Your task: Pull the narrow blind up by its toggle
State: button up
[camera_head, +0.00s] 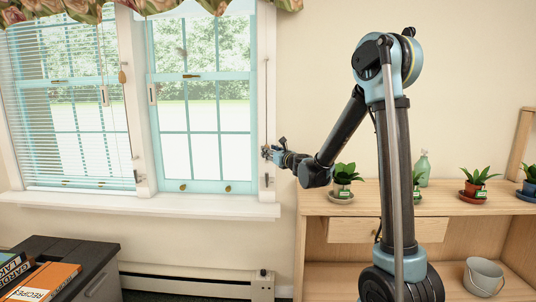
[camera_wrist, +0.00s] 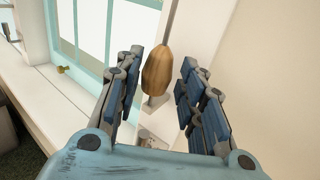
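A wooden toggle (camera_wrist: 158,70) stands between the fingers of my open gripper (camera_wrist: 162,74) in the wrist view, with the fingers on either side of it and a gap at the right one. In the head view my gripper (camera_head: 268,153) is at the right edge of the right window, at the lower end of a thin cord (camera_head: 266,95); the toggle is too small to make out there. A pale band (camera_head: 175,8) shows at the top of the right window.
A white sill (camera_head: 150,207) runs under the windows, with a heater (camera_head: 190,283) below. A small cleat (camera_wrist: 155,103) is behind the toggle. A wooden shelf (camera_head: 320,205) with potted plants (camera_head: 343,178) stands at right. Books (camera_head: 45,282) lie on a dark cabinet at left.

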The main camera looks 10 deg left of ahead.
jog(key=v, duration=0.9)
jog(key=shift+f, duration=0.1)
jog(key=shift+s, duration=0.1)
jog(key=s+d+f+n+g+h, duration=0.3)
jog(key=s+d+f+n, duration=0.3)
jog(key=s+d+n, duration=0.3)
jog(key=s+d+f+n+g+h, duration=0.4)
jog(key=s+d+n, duration=0.5)
jog(key=s+d, duration=0.5)
jog(key=s+d+f+n+g+h, duration=0.4)
jog(key=s+d+f+n, duration=0.4)
jog(key=s, duration=0.7)
jog(key=d+n, duration=0.2)
jog(key=d, duration=0.1)
jog(key=shift+d+f+h, duration=0.2)
jog(key=shift+f+h, duration=0.1)
jog(key=shift+h, duration=0.1)
